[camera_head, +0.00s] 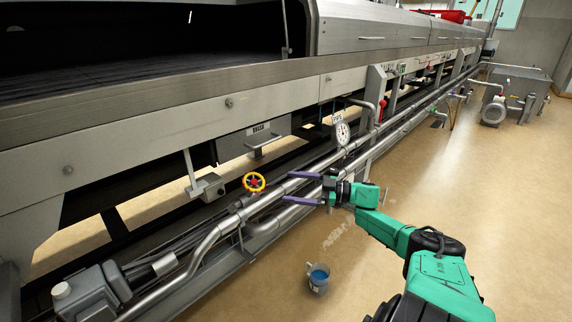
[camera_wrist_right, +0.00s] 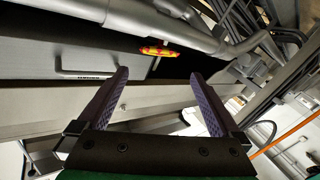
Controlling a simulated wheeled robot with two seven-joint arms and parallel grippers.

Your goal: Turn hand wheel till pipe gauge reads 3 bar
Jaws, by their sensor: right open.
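In the right wrist view the wheel (camera_wrist_right: 160,51) shows nearly edge-on, beyond and between the fingertips. The round white pipe gauge (camera_head: 342,132) stands above the pipes, right of the wheel; its needle is too small to read. My right gripper (camera_head: 287,187) is open and empty, its two purple fingers pointing left toward the wheel with a gap between. Its fingers also show spread in the wrist view (camera_wrist_right: 159,76). My left gripper is not in view.
Long steel pipes (camera_head: 207,245) run along the machine's lower side near my right fingers. A grey box with a handle (camera_head: 254,139) hangs above the wheel. The tan floor (camera_head: 480,190) at right is mostly clear.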

